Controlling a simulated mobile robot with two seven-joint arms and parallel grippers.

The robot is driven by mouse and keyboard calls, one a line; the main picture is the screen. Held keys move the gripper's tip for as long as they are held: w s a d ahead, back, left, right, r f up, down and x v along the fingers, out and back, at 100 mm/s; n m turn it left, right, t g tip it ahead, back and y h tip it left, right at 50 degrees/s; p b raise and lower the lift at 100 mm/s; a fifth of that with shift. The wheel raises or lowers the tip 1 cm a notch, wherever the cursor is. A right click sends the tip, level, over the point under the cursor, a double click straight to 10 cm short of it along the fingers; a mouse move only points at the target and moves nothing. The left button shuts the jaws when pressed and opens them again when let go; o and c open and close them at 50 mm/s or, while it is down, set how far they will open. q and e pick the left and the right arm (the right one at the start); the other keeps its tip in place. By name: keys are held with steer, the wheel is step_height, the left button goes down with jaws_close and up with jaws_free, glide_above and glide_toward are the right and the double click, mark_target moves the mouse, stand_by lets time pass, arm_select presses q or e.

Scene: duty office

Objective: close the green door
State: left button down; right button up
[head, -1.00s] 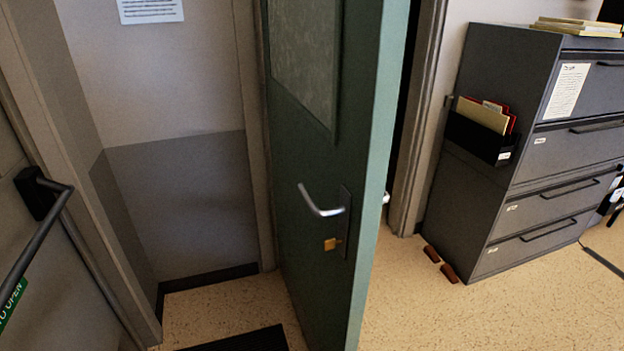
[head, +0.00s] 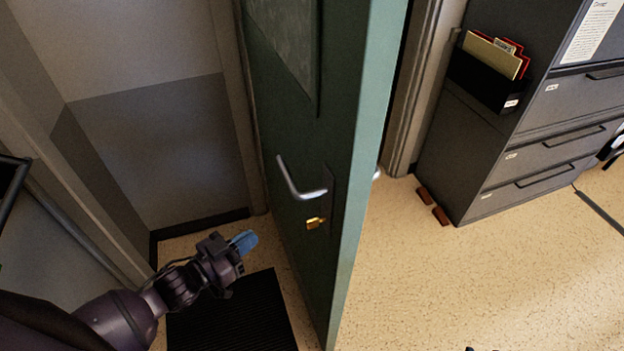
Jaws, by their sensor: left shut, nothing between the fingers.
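The green door (head: 300,120) stands open, its free edge pointing toward me. It has a silver lever handle (head: 300,190), with a brass-coloured piece (head: 315,223) below it, and a window panel higher up. My left gripper (head: 246,241) is shut and empty, with blue fingertips, to the left of the door and lower than the handle. It is apart from the door face. My right gripper does not show clearly; only a small dark bit shows at the bottom edge.
A dark mat (head: 235,320) lies on the floor below my left gripper. A grey filing cabinet (head: 480,150) with a file holder (head: 487,80) stands right of the door frame. The floor right of the door is clear.

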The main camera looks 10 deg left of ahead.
arm_select(q)
step_height(320, 180, up, 6)
steer(key=w+a+m+g+h+p, duration=0.1)
steer(key=w+m+g+h+p, duration=0.15)
steer(key=m+g+h, duration=0.2)
steer(key=h+p, duration=0.1)
glide_toward(315, 187)
steer(key=x, duration=0.5)
steer(key=shift+w+d+r, duration=0.15)
steer(key=shift+d, duration=0.2)
steer(key=shift+x, duration=0.85)
